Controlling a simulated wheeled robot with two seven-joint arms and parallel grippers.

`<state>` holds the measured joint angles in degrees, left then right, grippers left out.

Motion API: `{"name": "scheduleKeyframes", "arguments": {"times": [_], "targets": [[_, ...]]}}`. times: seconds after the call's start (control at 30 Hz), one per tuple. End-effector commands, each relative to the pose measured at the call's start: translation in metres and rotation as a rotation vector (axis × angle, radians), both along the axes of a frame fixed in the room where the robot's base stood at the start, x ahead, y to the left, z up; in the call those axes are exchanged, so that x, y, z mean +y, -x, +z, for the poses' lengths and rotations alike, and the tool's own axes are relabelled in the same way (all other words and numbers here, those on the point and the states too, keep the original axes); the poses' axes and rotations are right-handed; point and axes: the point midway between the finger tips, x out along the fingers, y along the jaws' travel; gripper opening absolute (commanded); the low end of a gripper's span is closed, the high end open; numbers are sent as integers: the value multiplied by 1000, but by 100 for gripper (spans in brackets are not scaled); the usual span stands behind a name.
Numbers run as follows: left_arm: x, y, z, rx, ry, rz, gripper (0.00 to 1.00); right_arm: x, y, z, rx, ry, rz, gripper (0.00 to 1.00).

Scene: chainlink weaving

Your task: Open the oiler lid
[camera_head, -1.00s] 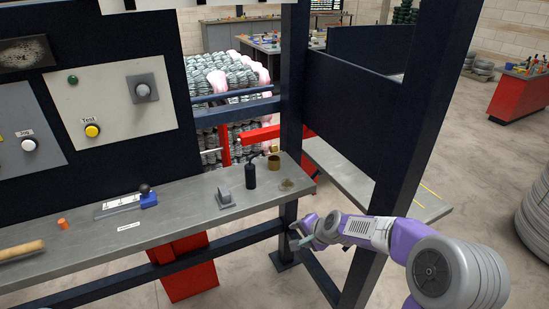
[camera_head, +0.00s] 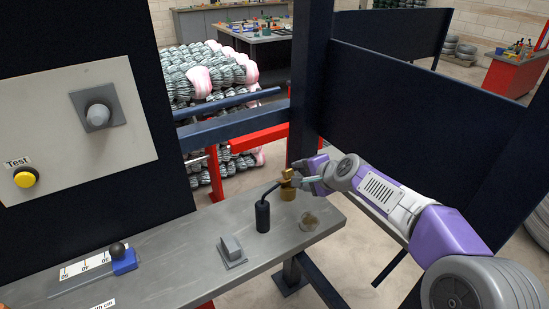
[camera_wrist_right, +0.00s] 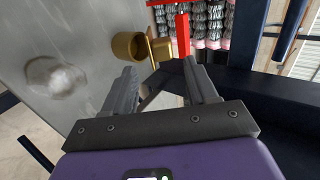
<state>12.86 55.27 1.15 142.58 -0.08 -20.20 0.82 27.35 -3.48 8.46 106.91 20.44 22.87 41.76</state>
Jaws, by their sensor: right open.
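The oiler is a small brass cup (camera_head: 288,193) near the far right end of the grey workbench; it also shows in the right wrist view (camera_wrist_right: 122,46). A brass flap, which looks like its lid (camera_wrist_right: 160,48), stands raised above the cup. My right gripper (camera_head: 297,174) is at the oiler, its fingers close to the flap in the head view. In the right wrist view the gripper (camera_wrist_right: 160,72) is open, with nothing between its fingers. Whether a finger touches the flap I cannot tell.
A black can with a bent spout (camera_head: 262,216) stands just left of the oiler. A grey block (camera_head: 231,250) and a brown stain (camera_head: 309,221) are on the workbench (camera_head: 185,250). A dark blue post (camera_head: 312,80) rises behind the oiler.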

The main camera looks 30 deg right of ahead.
Motion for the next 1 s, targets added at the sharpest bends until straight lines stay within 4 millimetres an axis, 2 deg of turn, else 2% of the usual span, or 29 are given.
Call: {"name": "scheduleKeyframes", "arguments": {"times": [0.17, 0.63, 1.0], "targets": [[0, 2, -1, 3, 1, 0, 43, 0, -4, -4, 1, 2, 0, 57], [0, 1, -7, 3, 1, 0, 43, 5, -56, -41, 0, 2, 1, 57], [0, 1, -7, 2, 0, 0, 43, 5, -61, -44, -1, 2, 0, 57]]}}
